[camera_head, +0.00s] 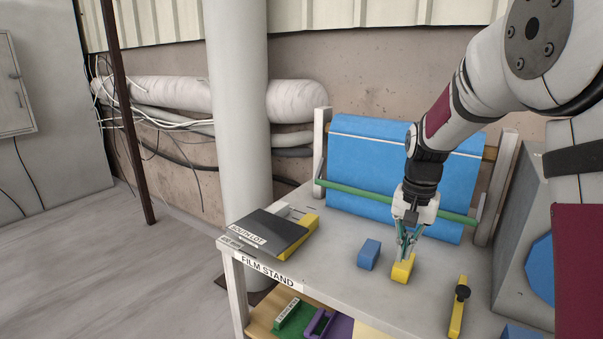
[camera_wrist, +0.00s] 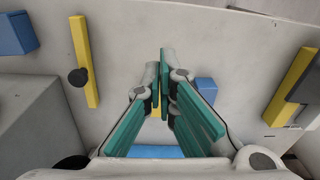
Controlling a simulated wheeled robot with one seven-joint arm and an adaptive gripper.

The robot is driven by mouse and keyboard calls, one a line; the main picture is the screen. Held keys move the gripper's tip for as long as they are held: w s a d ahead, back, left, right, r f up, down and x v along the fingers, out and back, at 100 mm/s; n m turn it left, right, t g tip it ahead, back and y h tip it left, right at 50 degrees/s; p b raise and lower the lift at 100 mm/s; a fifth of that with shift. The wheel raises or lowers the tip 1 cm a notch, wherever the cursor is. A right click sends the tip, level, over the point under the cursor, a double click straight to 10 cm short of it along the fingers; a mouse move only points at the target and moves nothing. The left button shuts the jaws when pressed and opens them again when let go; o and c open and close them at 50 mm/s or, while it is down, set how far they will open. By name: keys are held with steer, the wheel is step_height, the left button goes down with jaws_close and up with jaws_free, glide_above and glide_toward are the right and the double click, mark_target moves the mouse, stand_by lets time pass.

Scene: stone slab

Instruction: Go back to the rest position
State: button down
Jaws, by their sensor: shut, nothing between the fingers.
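My gripper (camera_head: 405,255) points down over the stone-grey table and is shut, with nothing between its fingertips. In the wrist view, its green-padded fingers (camera_wrist: 163,62) meet at their tips. A yellow block (camera_head: 402,271) stands on the table right at the fingertips in the head view; I cannot tell whether they touch it. A sliver of yellow (camera_wrist: 156,112) shows between the fingers in the wrist view. A blue block (camera_head: 369,254) stands just left of the gripper in the head view and also shows in the wrist view (camera_wrist: 207,88).
A blue film roll (camera_head: 365,165) with a green bar stands behind my gripper. A dark plate labelled "SOUTH LOT" (camera_head: 265,232) lies at the table's left. A yellow bar with a black knob (camera_head: 457,312) is at right front. A grey pillar (camera_head: 238,100) rises behind the left end.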

steer(key=s+a+r+n+t+p, duration=0.1)
steer(key=s+a+r+n, duration=0.1)
steer(key=s+r, duration=0.5)
steer(key=s+a+r+n+t+p, duration=0.15)
steer(key=s+r, duration=0.35)
steer(key=s, duration=0.5)
steer(key=s+a+n+t, duration=0.1)
steer(key=s+a+n, duration=0.1)
steer(key=s, duration=1.2)
steer(key=shift+s+r+n, duration=0.15)
steer(key=shift+r+n, duration=0.15)
steer(key=shift+n, duration=0.05)
